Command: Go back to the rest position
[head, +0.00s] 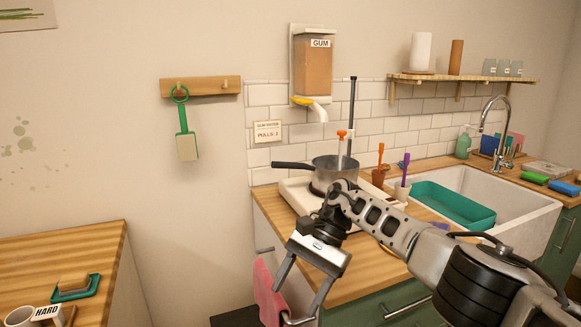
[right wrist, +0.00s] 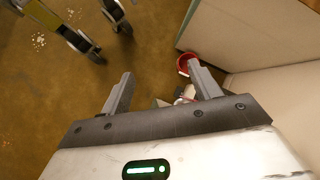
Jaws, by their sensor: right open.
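My right arm comes in from the lower right in the head view. Its gripper (head: 292,296) hangs in front of the wooden counter (head: 357,279), with its fingers pointing down and spread apart. My left gripper is not in the head view.
A grey pot (head: 330,174) stands on a white hob, its handle pointing left, below the gum dispenser (head: 313,68). A sink (head: 520,225) with a teal tub (head: 452,205) is at the right. A second wooden counter (head: 60,250) is at the left. A red bucket (right wrist: 186,62) is on the floor.

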